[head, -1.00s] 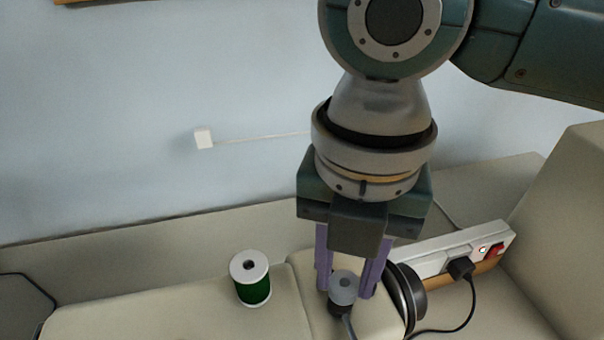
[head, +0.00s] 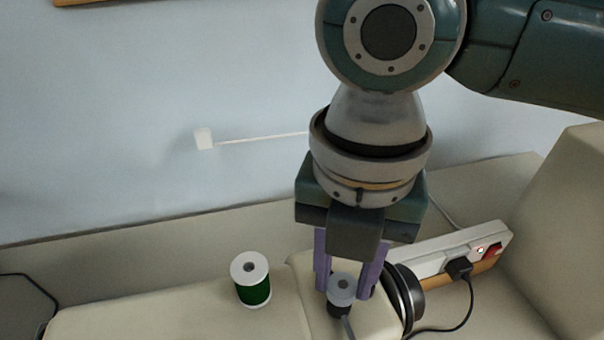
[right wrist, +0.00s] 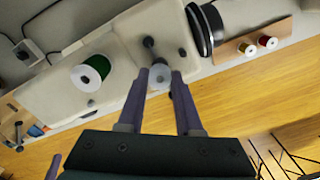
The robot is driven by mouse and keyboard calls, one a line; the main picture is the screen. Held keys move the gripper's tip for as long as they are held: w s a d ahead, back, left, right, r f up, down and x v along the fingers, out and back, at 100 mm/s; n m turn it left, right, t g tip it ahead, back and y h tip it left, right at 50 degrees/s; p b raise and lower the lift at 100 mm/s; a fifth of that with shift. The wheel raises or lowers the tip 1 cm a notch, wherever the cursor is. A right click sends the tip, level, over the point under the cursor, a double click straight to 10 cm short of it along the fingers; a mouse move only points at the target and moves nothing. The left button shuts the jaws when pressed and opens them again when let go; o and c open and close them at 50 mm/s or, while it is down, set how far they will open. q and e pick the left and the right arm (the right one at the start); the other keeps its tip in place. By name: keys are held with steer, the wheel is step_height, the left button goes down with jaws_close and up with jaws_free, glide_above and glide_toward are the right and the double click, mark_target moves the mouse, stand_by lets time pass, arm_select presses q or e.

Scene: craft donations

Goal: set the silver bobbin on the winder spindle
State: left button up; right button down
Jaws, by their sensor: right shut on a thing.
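The silver bobbin (head: 342,284) is between the fingertips of my right gripper (head: 346,284), which is shut on it. It also shows in the right wrist view (right wrist: 160,74), flat end up. In the head view it sits directly above a small dark part of the winder (head: 338,309), with a grey rod beside that part. The spindle itself is hidden by the bobbin, so I cannot tell whether the bobbin is around it. In the right wrist view, a purple finger-like piece, probably of my left gripper (right wrist: 53,167), shows at the lower left edge.
A green thread spool (head: 252,280) stands left of the bobbin on the cream machine. A dark handwheel (head: 405,295) is close on the right. A power strip (head: 455,252) with a plugged cord lies behind it.

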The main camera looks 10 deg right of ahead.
steer(key=shift+p, duration=0.35)
stand_by(0.3)
steer(key=shift+f, duration=0.25)
steer(key=shift+f+b, duration=0.4)
steer(key=shift+f, duration=0.2)
steer(key=c, duration=0.5)
jaws_free()
step_height(320, 180, up, 10)
stand_by(0.3)
